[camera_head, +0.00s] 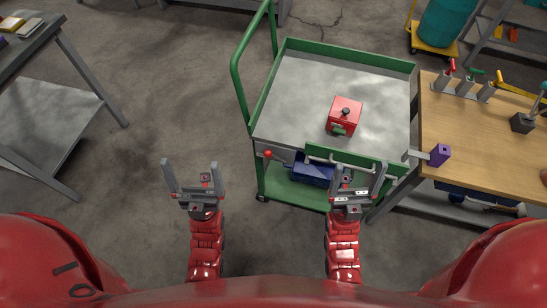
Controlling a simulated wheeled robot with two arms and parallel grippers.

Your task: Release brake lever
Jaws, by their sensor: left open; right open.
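A green cart with a grey tray (289,92) stands ahead of me. A short lever with a red knob (267,154) sits at the cart's front left corner; it looks like the brake lever. My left gripper (190,166) is open and empty over the floor, left of this lever and apart from it. My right gripper (359,168) is open and empty in front of the cart's front edge, right of the lever. It hides part of that edge, and I cannot tell whether it touches it.
A red box (345,115) stands on the cart's tray, and a blue box (313,171) lies on its lower shelf. A wooden table (490,145) with several levers and a purple block (440,155) is at the right. A grey table is at the left. The floor (160,100) between is clear.

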